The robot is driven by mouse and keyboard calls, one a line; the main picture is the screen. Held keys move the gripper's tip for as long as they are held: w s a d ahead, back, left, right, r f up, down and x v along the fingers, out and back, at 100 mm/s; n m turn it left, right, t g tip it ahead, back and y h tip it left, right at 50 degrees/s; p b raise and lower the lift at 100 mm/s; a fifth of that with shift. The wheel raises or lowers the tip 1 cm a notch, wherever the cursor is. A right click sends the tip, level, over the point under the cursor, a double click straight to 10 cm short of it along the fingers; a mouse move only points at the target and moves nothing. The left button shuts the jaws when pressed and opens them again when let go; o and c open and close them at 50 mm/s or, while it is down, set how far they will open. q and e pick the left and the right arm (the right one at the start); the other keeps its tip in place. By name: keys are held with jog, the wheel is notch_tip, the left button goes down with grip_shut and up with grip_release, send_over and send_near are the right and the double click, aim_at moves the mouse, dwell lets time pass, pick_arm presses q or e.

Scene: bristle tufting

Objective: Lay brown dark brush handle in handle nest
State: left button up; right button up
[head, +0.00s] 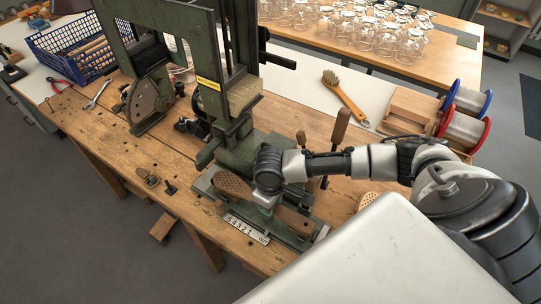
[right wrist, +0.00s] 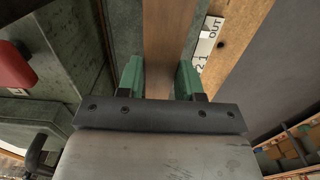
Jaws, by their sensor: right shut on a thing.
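The dark brown brush handle (head: 294,220) lies lengthwise at the foot of the green tufting machine (head: 238,155), its perforated head to the left. My right gripper (head: 266,198) reaches down over its middle. In the right wrist view the green fingers (right wrist: 160,78) stand on both sides of the brown handle (right wrist: 168,35), shut on it. A green-grey metal bed (head: 300,241), which appears to be the handle nest, lies under and beside the handle. Whether the handle touches its floor cannot be told. My left gripper is not in view.
A numbered scale plate (head: 246,229) runs along the bed's front. A finished brush (head: 344,96), a lighter perforated wooden piece (head: 369,199) and red and blue spools (head: 463,130) are to the right. Pliers (head: 60,85) and a wrench (head: 97,95) lie at left.

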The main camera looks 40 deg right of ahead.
jog(key=shift+f, duration=0.7)
dwell(0.6)
jog(key=shift+p, duration=0.45)
dwell(0.3)
jog(key=shift+f, duration=0.4)
dwell(0.8)
jog(key=o, duration=1.4)
jog(key=shift+o, duration=0.2)
notch_tip(320, 180, up, 7)
jog(key=p, duration=0.8)
